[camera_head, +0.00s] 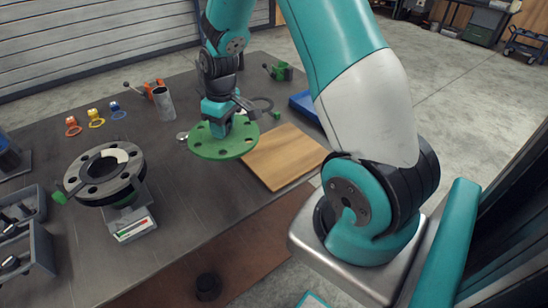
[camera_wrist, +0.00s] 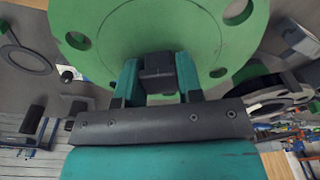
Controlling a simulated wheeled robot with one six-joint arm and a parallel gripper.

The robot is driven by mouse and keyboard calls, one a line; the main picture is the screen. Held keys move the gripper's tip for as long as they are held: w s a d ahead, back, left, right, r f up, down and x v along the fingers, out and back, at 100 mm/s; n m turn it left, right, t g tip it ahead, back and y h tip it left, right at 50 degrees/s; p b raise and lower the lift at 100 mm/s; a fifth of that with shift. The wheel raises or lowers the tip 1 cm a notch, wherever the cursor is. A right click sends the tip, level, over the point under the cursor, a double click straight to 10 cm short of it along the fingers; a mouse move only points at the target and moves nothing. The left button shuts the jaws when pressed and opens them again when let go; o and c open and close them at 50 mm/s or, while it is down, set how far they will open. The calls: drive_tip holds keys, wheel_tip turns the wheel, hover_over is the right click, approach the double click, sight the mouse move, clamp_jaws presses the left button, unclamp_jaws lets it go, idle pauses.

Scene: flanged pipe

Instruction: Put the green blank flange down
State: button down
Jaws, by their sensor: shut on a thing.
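The green blank flange (camera_head: 222,149) is a round disc with bolt holes, seen in the head view near the middle of the table. My gripper (camera_head: 218,126) is above it and shut on the dark block at its centre. In the wrist view the flange (camera_wrist: 116,22) fills the top, and the gripper's two fingers (camera_wrist: 158,78) clasp the dark block. The flange looks level; I cannot tell whether it hangs clear of the surface. It overlaps the left corner of a wooden board (camera_head: 284,157) in the head view.
A grey pipe flange (camera_head: 104,172) stands on a support at the left, with a white box (camera_head: 134,228) before it. Grey bins (camera_head: 28,240) are at the table's left edge. A blue tray (camera_head: 305,106) lies beyond the board. Bare tabletop (camera_head: 195,205) lies in front of the green flange.

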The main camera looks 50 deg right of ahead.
drive_tip(key=s+d+r+n+b, duration=0.2)
drive_tip(key=d+r+n+b, duration=0.1)
drive_tip(key=d, duration=0.5)
wheel_tip(320, 180, up, 5)
drive_tip(key=n+b, duration=0.2)
drive_tip(key=n, duration=0.2)
hover_over(281, 152)
drive_tip(key=shift+n+y, duration=0.3)
drive_tip(key=shift+y, duration=0.1)
drive_tip(key=f, duration=1.9)
drive_tip(key=shift+d+f+p, duration=0.2)
drive_tip(key=shift+f+p, duration=0.05)
drive_tip(key=shift+p, duration=0.15)
drive_tip(key=shift+f, duration=0.1)
drive_tip(key=c, duration=0.8)
unclamp_jaws()
drive_tip(key=shift+s, duration=0.1)
